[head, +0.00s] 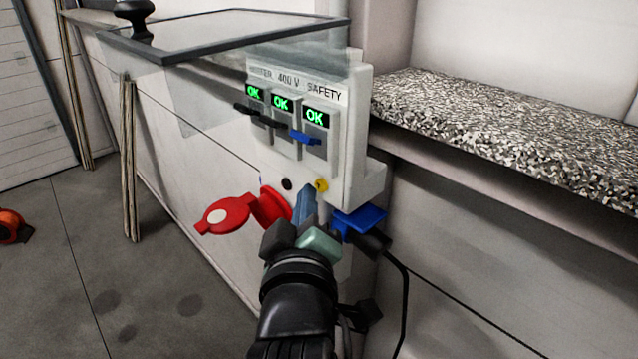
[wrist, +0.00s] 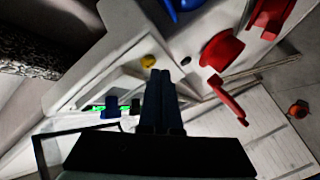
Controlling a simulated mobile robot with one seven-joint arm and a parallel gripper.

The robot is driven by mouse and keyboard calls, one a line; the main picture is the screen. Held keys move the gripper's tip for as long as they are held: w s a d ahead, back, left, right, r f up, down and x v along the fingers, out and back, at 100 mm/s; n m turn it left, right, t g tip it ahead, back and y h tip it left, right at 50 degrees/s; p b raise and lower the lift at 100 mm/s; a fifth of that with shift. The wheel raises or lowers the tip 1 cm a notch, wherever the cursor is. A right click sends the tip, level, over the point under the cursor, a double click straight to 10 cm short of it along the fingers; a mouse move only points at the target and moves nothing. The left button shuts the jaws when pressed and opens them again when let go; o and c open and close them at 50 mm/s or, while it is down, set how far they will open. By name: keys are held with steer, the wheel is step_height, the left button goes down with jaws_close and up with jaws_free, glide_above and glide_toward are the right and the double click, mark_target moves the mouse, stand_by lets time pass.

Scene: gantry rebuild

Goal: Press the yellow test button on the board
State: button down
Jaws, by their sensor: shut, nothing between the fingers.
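The yellow test button (head: 321,185) sits low on the front of the white board (head: 352,120), right of a small black round button (head: 287,184). My gripper (head: 307,190) is shut and empty, its fingertips just left of the yellow button in the head view. In the wrist view the fingertips (wrist: 160,72) lie between the yellow button (wrist: 147,61) and the black one (wrist: 186,61), closer to the yellow. A gap to the board seems to remain, but I cannot tell its depth. Three green OK displays (head: 281,102) are lit above.
A framed clear cover (head: 230,36) stands raised above the board. Below are a red socket with its lid (head: 226,214) open and a blue socket (head: 360,217) with a black plug and cable (head: 405,290). A speckled worktop (head: 500,130) is on the right.

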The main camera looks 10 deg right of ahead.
steer(key=shift+w+d, duration=0.25)
steer(key=shift+d, duration=0.25)
stand_by(0.9)
steer(key=shift+a, duration=0.15)
steer(key=shift+s+a, duration=0.45)
steer(key=shift+a, duration=0.15)
steer(key=s+a, duration=0.1)
steer(key=a, duration=0.1)
steer(key=s+a, duration=0.1)
steer(key=a, duration=0.1)
steer(key=shift+s+a, duration=0.2)
